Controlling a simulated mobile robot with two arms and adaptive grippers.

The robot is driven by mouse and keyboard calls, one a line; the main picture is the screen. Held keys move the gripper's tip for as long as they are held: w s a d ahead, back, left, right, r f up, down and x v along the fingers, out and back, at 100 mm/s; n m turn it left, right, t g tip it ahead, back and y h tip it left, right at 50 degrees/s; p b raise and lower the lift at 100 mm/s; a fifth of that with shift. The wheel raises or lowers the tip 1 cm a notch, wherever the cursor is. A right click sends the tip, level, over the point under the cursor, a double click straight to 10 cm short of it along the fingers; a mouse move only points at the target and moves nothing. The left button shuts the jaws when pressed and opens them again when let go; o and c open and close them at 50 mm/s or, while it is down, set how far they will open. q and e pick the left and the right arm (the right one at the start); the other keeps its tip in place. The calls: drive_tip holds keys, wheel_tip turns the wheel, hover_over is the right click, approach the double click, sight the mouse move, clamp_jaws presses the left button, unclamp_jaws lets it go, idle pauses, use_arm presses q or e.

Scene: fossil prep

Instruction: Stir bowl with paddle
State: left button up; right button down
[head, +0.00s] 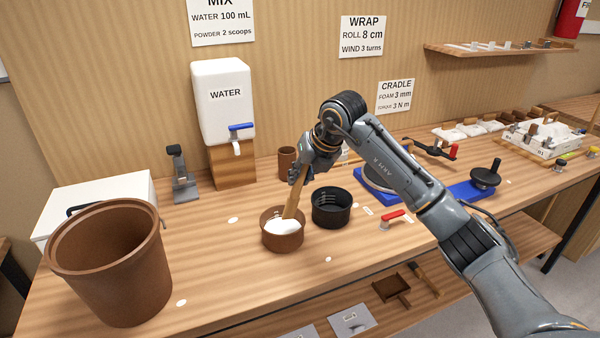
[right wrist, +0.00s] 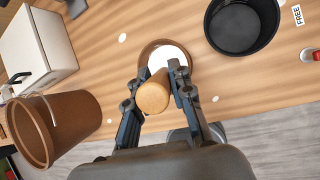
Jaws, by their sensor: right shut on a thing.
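A brown bowl (head: 283,239) with white material (head: 280,226) in it stands on the workbench. A wooden paddle (head: 293,200) stands tilted with its lower end in the white material. My right gripper (head: 299,178) is above the bowl and shut on the paddle's upper part. In the right wrist view the paddle's round end (right wrist: 153,95) shows between the fingers of the gripper (right wrist: 158,92), with the bowl (right wrist: 147,53) behind it. The paddle's lower tip is hidden in the white material. My left gripper is not in view.
A black container (head: 331,216) stands close to the bowl's right. A large brown bucket (head: 110,265) is at the front left, and a white water tank (head: 222,105) on a wooden block is behind. The bench between bucket and bowl is mostly clear.

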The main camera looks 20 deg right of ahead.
sight(295, 193)
drive_tip(key=f, duration=0.1)
drive_tip(key=f+b, duration=0.1)
drive_tip(key=f, duration=0.1)
drive_tip(key=a+f+b, duration=0.1)
drive_tip(key=shift+w+f, duration=0.2)
drive_tip(key=shift+w, duration=0.05)
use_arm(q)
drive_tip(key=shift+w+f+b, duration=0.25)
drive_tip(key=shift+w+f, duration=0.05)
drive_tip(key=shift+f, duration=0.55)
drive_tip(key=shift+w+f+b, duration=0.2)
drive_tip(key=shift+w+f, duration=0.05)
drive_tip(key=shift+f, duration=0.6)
use_arm(e)
drive_tip(key=shift+w+a+f, duration=0.1)
drive_tip(key=shift+f, duration=0.4)
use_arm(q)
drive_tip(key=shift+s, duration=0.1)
